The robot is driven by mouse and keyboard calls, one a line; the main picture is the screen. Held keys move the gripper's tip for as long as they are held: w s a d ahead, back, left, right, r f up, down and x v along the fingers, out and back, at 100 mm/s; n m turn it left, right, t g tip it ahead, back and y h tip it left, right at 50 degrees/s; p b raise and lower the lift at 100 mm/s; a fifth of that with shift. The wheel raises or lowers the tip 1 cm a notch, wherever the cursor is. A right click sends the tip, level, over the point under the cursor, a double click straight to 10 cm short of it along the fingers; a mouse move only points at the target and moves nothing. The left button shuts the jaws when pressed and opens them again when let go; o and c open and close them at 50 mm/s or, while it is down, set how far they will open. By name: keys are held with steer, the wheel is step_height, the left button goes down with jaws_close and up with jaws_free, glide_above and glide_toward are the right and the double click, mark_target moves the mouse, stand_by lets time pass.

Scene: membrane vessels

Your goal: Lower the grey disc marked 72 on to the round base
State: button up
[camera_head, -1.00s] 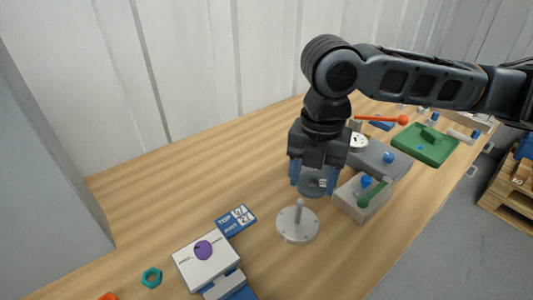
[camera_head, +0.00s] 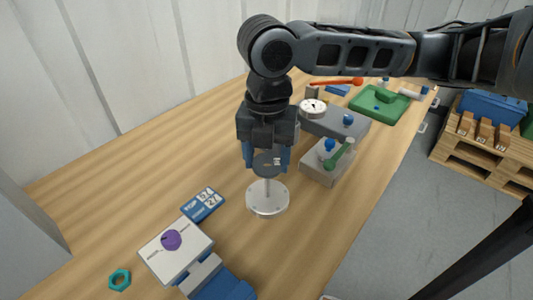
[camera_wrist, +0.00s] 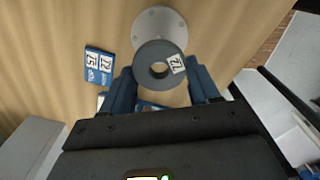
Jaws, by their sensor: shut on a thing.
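The grey disc (camera_head: 264,164) has a centre hole and a white label reading 72, clear in the wrist view (camera_wrist: 152,76). My gripper (camera_head: 267,160) is shut on the disc, with blue fingers on either side, and holds it above the table.
A blue number card (camera_head: 202,204) and a white box with a purple knob (camera_head: 171,240) lie to the left. A grey block with a green lever (camera_head: 341,154) stands close on the right, with a gauge (camera_head: 312,108) behind.

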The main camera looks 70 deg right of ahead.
steer(key=shift+f+b, duration=1.85)
steer(key=shift+f, duration=0.55)
steer(key=o, duration=1.1)
steer(key=shift+o, duration=0.2)
step_height(320, 180, up, 8)
steer(key=shift+f, duration=0.1)
steer(key=shift+s, duration=0.1)
